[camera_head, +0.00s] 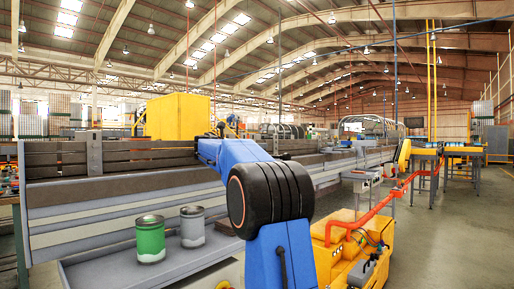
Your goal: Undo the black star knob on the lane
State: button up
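The lane (75,222) is a long grey conveyor with dark side boards, running from the left towards the back right. I cannot make out the black star knob for certain. A small dark shape (221,128) shows just above my blue arm link, too small to identify. My blue arm with its thick black joint stands in the middle of the view and covers part of the lane. My gripper does not show; the far end of the arm is hidden or too small to tell.
A green can (150,239) and a grey can (193,227) stand on a grey shelf (105,272) below the lane. An orange machine (400,277) with a red bar (388,199) stands at the right. Open floor (455,245) lies beyond it.

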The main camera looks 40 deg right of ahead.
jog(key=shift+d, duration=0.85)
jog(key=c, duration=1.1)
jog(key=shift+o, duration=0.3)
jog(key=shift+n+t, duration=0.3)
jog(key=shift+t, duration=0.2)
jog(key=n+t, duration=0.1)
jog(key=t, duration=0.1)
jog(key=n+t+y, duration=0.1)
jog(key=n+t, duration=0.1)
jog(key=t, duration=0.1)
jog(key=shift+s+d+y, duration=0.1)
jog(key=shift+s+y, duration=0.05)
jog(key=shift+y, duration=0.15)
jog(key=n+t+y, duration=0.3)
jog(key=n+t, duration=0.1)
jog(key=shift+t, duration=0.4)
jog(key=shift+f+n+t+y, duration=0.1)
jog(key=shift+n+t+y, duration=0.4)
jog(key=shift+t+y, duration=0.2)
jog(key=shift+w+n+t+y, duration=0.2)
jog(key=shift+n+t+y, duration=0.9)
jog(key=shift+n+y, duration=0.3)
